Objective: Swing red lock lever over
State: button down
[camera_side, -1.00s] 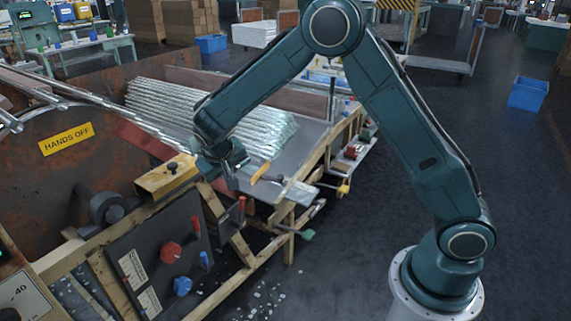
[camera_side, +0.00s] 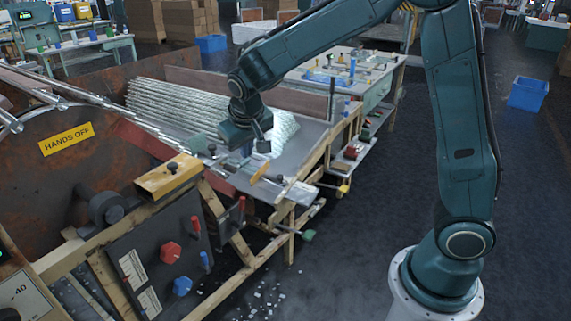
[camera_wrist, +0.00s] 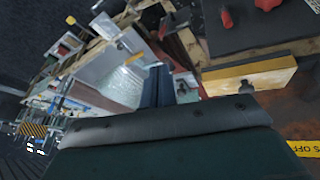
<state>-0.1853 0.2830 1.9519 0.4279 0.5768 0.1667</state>
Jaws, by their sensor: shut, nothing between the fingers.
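A red lever (camera_side: 241,204) stands upright on a dark mount beside the wooden frame. It also shows in the wrist view (camera_wrist: 163,27). A second red handle (camera_side: 196,224) sits on the dark control panel (camera_side: 150,240), above a red knob (camera_side: 170,252). The frames do not label which one is the lock lever. My gripper (camera_side: 263,146) hangs above the machine's bed, up and to the right of the red lever and clear of it. It is shut and empty. In the wrist view, the fingers (camera_wrist: 158,72) point toward the bed and the lever.
A yellow block (camera_side: 169,178) with a black knob stands left of the lever. A stack of glass tubes (camera_side: 170,108) lies behind on the bed. A yellow handle (camera_side: 259,173) sits at the bed's front edge.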

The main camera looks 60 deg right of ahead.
jog(key=shift+s+r, duration=0.3)
jog(key=shift+f, duration=0.1)
jog(key=w+f+n, duration=0.2)
jog(key=w+f, duration=0.1)
jog(key=f, duration=0.5)
jog(key=w+f+n+t, duration=0.1)
jog(key=w+f+n, duration=0.1)
jog(key=f, duration=0.7)
jog(key=shift+w+a+f+h, duration=0.3)
jog(key=shift+w+h, duration=0.1)
jog(key=shift+w, duration=0.35)
jog(key=shift+d+f, duration=0.1)
